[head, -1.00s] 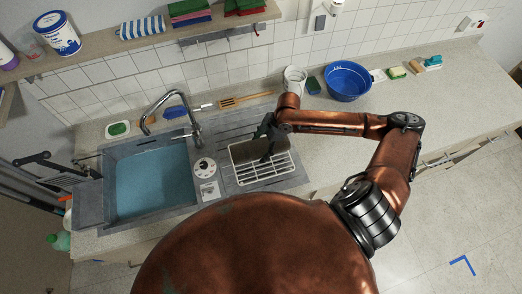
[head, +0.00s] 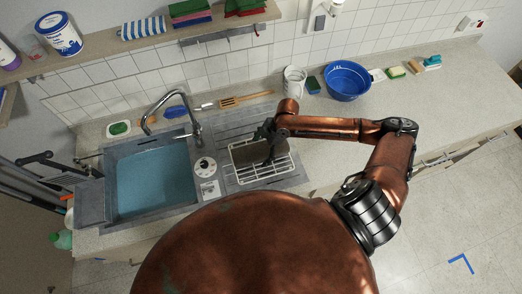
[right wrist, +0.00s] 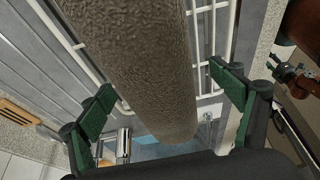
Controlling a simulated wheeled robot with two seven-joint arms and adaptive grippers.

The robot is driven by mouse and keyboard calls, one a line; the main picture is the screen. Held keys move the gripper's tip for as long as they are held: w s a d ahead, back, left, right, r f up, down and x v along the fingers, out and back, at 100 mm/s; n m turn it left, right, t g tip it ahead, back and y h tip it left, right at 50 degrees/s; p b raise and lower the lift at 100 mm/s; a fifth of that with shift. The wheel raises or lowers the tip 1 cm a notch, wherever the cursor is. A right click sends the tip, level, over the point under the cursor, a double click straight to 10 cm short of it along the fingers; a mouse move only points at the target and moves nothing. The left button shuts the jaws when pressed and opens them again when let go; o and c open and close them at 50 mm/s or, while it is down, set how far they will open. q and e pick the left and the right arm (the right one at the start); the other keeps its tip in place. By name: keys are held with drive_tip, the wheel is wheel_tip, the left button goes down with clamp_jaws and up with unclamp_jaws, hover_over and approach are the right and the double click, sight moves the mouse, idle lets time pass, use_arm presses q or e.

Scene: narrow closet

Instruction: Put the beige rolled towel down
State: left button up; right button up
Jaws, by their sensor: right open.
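The beige rolled towel (head: 248,153) lies in the white wire dish rack (head: 262,173) on the grey drainboard right of the sink. In the right wrist view the towel (right wrist: 145,60) is a thick textured roll, with bars of the rack (right wrist: 75,45) showing beside it. My right gripper (head: 270,154) is over the rack at the towel. Its green-padded fingers (right wrist: 165,95) are spread apart on either side of the roll, with a visible gap at the right finger. The gripper and arm hide part of the towel in the head view.
The sink (head: 152,183) holds blue water, with a curved faucet (head: 178,97) behind it.

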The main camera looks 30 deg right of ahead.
drive_tip(key=shift+r, duration=0.15)
drive_tip(key=b+v, duration=0.1)
drive_tip(key=v, duration=1.1)
drive_tip(key=shift+d, duration=0.1)
drive_tip(key=shift+s, duration=0.1)
